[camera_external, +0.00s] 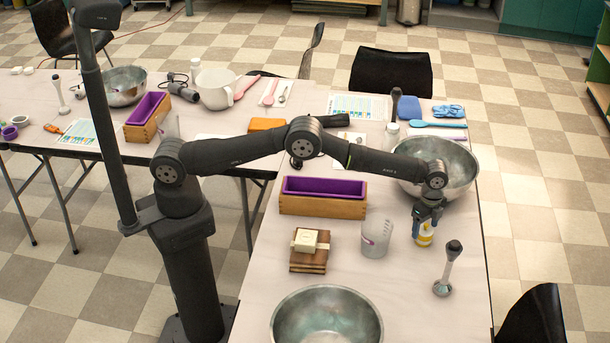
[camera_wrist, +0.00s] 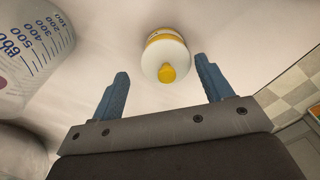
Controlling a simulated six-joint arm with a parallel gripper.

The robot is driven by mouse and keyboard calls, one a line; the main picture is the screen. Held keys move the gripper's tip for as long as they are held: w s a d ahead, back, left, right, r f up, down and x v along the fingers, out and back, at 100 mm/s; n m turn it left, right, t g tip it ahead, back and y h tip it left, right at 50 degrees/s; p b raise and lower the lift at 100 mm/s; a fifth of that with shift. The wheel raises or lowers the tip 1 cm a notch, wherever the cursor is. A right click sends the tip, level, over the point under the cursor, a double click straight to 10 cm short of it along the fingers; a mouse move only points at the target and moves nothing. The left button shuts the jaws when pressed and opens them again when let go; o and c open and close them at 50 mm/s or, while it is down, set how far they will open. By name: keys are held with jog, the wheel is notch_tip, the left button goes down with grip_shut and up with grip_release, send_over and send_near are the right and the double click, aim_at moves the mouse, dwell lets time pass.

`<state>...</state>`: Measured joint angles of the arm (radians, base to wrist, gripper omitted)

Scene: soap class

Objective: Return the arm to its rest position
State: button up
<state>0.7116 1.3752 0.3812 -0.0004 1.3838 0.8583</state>
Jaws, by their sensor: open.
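My gripper (camera_external: 429,214) points down at the right part of the near table. Its blue fingers also show in the wrist view (camera_wrist: 163,92), spread apart with nothing between their pads. A small white bottle with a yellow label (camera_external: 425,238) stands upright just below the fingers. In the wrist view the bottle (camera_wrist: 168,58) shows its yellow cap and lies beyond the fingertips, between their lines. The fingers hide part of the bottle's top in the external view, so I cannot tell the exact gap there.
A clear measuring beaker (camera_external: 376,240) stands left of the bottle, an immersion blender (camera_external: 448,270) to its right. A steel bowl (camera_external: 462,176) is close behind my wrist, another (camera_external: 326,318) at the front. A purple-lined wooden mold (camera_external: 323,205) and a soap bar (camera_external: 307,240) lie farther left.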

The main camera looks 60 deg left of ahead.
jog(key=shift+s+d+r, duration=0.2)
jog(key=shift+s+r, duration=0.1)
jog(key=shift+s, duration=0.15)
jog(key=shift+s+d+r, duration=0.15)
jog(key=shift+s+r, duration=0.1)
jog(key=shift+s, duration=0.2)
jog(key=shift+w+a+f, duration=0.15)
jog(key=shift+w+f, duration=0.1)
jog(key=shift+w, duration=0.15)
jog(key=shift+w+a+f, duration=0.3)
jog(key=shift+w+f, duration=0.35)
jog(key=shift+w, duration=0.15)
notch_tip(320, 180, down, 4)
jog(key=shift+w+f, duration=0.1)
jog(key=shift+f, duration=0.15)
notch_tip(320, 180, up, 12)
jog(key=shift+r, duration=0.15)
